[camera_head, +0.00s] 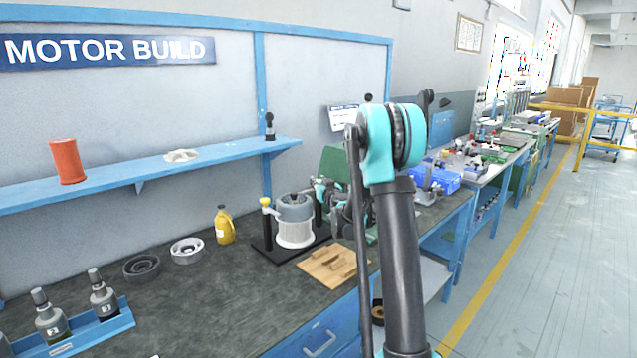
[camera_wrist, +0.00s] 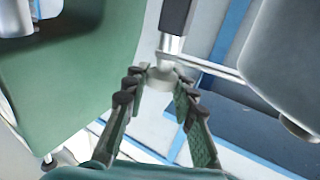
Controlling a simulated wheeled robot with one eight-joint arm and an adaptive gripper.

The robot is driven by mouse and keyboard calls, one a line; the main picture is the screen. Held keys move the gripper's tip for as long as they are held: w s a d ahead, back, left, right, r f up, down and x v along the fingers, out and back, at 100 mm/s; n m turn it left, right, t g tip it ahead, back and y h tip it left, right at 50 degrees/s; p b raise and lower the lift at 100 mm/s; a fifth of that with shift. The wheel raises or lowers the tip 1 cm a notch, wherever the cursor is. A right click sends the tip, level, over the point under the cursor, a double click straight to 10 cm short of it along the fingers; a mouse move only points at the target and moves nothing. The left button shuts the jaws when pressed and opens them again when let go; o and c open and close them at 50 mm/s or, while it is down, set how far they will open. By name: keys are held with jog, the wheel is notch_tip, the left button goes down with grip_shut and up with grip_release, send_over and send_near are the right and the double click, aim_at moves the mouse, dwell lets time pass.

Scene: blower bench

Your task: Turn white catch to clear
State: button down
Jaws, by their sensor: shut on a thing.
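My gripper (camera_wrist: 155,92) shows in the wrist view with its two dark, ridged fingers closed around a pale, whitish piece, which looks like the white catch (camera_wrist: 162,74). The catch sits at the foot of a dark rod with a silver end. In the head view, my gripper is small and mostly hidden behind my arm, beside the grey and white blower (camera_head: 295,222) on its black base (camera_head: 265,253). The catch cannot be made out there. A post with a yellow knob (camera_head: 265,202) stands at the left of the blower.
A wooden block (camera_head: 334,263) lies in front of the blower. A yellow bottle (camera_head: 224,226), a pale ring (camera_head: 187,251) and a dark ring (camera_head: 141,267) stand to its left. A blue rack (camera_head: 88,332) holds bottles. A green surface (camera_wrist: 75,75) is close at the wrist view's left.

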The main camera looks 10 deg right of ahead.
jog(key=shift+m+h, duration=1.3)
jog(key=shift+h, duration=0.75)
jog(key=shift+m+h, duration=1.3)
jog(key=shift+h, duration=0.75)
jog(key=shift+g, duration=0.3)
jog(key=c, duration=1.2)
grip_release()
jog(key=v, duration=1.2)
jog(key=shift+a, duration=0.1)
